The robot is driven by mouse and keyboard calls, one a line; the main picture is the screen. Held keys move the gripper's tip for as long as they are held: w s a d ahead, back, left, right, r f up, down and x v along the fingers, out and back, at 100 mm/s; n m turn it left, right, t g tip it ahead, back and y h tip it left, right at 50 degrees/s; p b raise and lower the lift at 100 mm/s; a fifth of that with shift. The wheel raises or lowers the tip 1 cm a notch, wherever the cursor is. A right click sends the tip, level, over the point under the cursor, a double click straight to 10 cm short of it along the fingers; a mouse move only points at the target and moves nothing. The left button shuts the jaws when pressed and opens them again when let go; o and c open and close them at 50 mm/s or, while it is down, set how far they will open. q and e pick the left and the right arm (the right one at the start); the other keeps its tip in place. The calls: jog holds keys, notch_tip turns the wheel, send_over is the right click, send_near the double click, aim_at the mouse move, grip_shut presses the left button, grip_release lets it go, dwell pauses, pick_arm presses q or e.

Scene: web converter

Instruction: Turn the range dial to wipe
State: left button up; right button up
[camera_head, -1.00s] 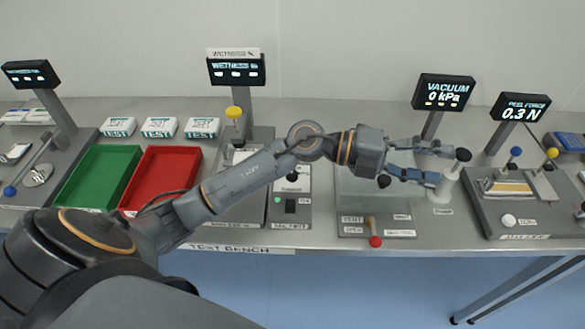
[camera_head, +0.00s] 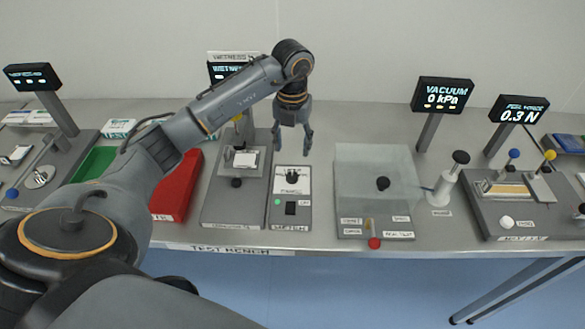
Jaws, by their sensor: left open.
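The meter (camera_head: 291,212) is a grey box on the test bench, with a white face. Its black range dial (camera_head: 293,176) sits on the upper part of that face; the dial's setting is too small to read. A green light and a dark switch lie below it. My left gripper (camera_head: 293,150) points down above the meter's far end, just beyond the dial in the picture. Its fingers are open and empty, apart from the dial. My right gripper is not in view.
Left of the meter stands a wetness tester (camera_head: 235,207) with a screen on a post behind it. Right is a clear vacuum chamber (camera_head: 375,165) with a red-tipped lever (camera_head: 374,243). A red tray (camera_head: 178,190) lies further left. Bare bench shows between meter and chamber.

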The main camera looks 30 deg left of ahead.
aim_at(293, 175)
pick_arm(q)
notch_tip(293, 175, down, 10)
jog(key=p, duration=0.2)
jog(key=shift+f+p, duration=0.15)
jog(key=shift+p, duration=0.2)
grip_shut()
jog(key=shift+f+m+b, duration=0.15)
jog(key=shift+m+b, duration=1.15)
jog(key=shift+b, duration=0.25)
jog(key=m+b, duration=0.4)
jog(key=shift+m, duration=0.3)
jog(key=m+b, duration=0.3)
jog(key=m, duration=0.1)
jog(key=shift+d+b, duration=0.15)
jog(key=shift+b, duration=0.25)
jog(key=shift+m, duration=0.3)
jog(key=shift+r, duration=0.25)
